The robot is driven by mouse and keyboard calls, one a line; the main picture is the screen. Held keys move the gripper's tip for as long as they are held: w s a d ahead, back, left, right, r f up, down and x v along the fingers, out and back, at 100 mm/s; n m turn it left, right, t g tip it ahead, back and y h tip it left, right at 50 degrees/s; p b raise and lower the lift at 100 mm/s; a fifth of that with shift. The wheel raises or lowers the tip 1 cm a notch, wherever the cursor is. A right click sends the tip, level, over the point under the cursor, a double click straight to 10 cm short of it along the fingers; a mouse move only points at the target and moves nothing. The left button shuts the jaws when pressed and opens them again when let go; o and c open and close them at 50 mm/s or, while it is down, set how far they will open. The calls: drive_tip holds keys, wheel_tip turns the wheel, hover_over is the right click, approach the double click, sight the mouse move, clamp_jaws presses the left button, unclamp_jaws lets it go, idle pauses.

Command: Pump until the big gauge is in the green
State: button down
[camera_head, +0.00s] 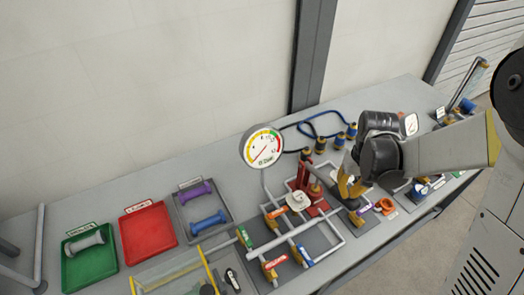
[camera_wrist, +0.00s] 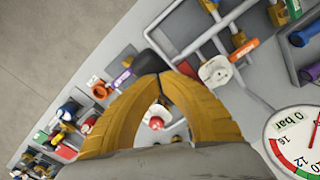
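The big gauge (camera_head: 262,147) stands on a stem at the middle of the bench in the head view. Its needle points to the lower left, away from the green band at the upper right. It also shows partly cut off in the wrist view (camera_wrist: 296,140), where its label reads 0 bar. The red hand pump (camera_head: 305,182) stands right of the gauge. My gripper (camera_head: 350,190) is beside it, at the pump's handle. In the wrist view the gripper's yellow fingertips (camera_wrist: 160,76) come together on the handle's black grip (camera_wrist: 156,62); the fingers hide part of it.
Pipes and coloured valves surround the pump. A red tray (camera_head: 146,234), a green tray (camera_head: 72,262) and a tray with purple and blue parts (camera_head: 189,215) lie to the left. A blue hose (camera_head: 315,126) lies behind the pump. The rear bench has clear room.

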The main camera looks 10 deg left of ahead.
drive_tip(key=shift+f+b, duration=3.2)
drive_tip(key=shift+f, duration=0.6)
wheel_tip(320, 180, up, 11)
drive_tip(key=p, duration=0.7)
drive_tip(key=shift+p, duration=0.3)
drive_tip(key=shift+f, duration=0.15)
wheel_tip(320, 180, down, 11)
drive_tip(key=b, duration=1)
wheel_tip(320, 180, up, 12)
drive_tip(key=p, duration=0.8)
drive_tip(key=shift+f, duration=0.4)
